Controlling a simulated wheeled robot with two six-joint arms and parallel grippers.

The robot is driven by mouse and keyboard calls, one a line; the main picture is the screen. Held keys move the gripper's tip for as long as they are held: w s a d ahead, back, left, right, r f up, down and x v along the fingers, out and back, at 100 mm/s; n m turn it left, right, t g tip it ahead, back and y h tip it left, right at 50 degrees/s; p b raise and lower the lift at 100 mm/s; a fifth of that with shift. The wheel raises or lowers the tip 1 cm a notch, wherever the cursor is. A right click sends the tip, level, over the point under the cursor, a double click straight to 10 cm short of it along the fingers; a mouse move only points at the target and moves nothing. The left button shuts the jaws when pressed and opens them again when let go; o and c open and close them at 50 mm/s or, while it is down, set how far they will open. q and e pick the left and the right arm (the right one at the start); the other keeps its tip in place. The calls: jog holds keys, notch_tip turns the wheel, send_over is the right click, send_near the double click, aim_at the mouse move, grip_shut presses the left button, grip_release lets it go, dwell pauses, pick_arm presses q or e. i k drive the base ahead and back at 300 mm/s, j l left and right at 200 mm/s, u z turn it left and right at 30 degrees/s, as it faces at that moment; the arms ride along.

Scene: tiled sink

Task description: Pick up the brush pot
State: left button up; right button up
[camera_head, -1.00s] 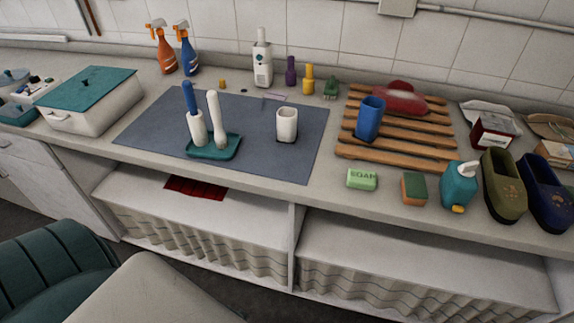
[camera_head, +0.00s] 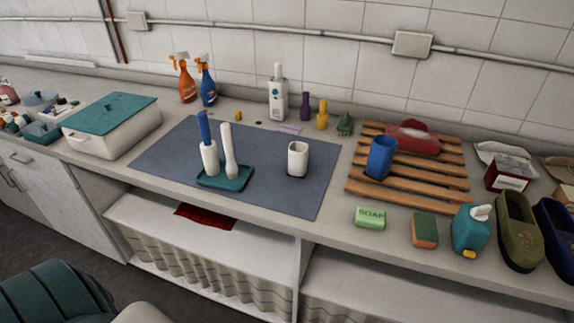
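A teal tray (camera_head: 224,177) lies on the blue-grey mat (camera_head: 167,157). On it stand a white holder with a blue-handled brush (camera_head: 206,150) and, beside it, a white brush-like stick (camera_head: 229,152). A white cup (camera_head: 298,159) stands upright on the mat, to the right of the tray. A blue cup (camera_head: 381,158) stands on the wooden slatted rack further right. I cannot tell for certain which of these is the brush pot. Neither of my grippers is in view.
Orange (camera_head: 186,82) and blue (camera_head: 207,82) spray bottles stand at the back. A white box with a teal lid (camera_head: 113,128) is at left. Green soap (camera_head: 370,217), a sponge (camera_head: 424,231) and a teal dispenser (camera_head: 470,229) line the front right. The mat between tray and cup is clear.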

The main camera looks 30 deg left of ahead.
aim_at(298, 160)
jog(key=i+l+u, duration=0.1)
jog(key=l+u, duration=0.95)
jog(key=i+j, duration=0.05)
jog(key=j, duration=0.05)
